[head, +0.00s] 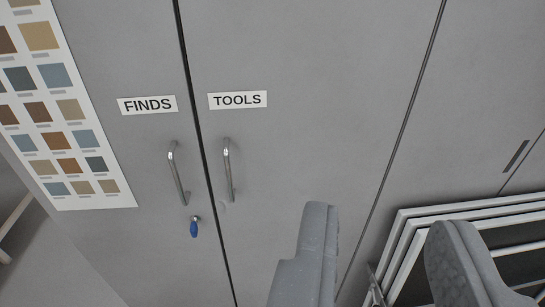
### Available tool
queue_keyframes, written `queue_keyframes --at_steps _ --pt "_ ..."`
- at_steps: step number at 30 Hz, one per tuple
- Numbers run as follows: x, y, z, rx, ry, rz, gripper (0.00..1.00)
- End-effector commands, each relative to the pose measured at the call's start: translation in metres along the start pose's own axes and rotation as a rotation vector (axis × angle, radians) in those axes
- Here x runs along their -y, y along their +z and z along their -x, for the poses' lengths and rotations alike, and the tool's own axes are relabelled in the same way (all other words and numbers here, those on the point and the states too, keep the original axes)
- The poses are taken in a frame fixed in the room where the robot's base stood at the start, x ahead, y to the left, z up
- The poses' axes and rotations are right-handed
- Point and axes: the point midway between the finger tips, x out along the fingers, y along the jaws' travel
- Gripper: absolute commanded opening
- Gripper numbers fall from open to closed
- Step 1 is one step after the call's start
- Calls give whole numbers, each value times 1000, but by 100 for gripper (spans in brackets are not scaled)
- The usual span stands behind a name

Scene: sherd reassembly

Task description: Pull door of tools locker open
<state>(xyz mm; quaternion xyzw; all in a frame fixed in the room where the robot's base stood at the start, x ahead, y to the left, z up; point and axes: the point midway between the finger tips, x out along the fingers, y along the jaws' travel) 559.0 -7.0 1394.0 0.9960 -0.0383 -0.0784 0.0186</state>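The tools locker door (310,90) is a grey panel with a white label reading TOOLS (238,99). It is shut, level with the door beside it. Its metal bar handle (228,170) stands upright near the door's left edge. My gripper (385,240) is at the lower right of the view, its two grey fingers wide apart with nothing between them. The fingers appear right of and below the handle, not touching it. How far they are from the door is hard to tell.
The finds locker door (110,50) is to the left, with its own handle (178,172) and a blue-tagged key (194,227) below it. A colour chart (60,110) hangs at the far left. White-framed stacked trays (410,225) are at the lower right.

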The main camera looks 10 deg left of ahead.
Motion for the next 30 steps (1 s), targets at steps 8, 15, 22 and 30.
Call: queue_keyframes --at_steps 8,15,22,30 --pt "14 24 -113 -88 17 66 28" --pt "40 74 -191 -144 -61 107 28" --pt "77 142 -244 -174 -208 112 28" --pt "124 233 -269 -170 -422 53 28"
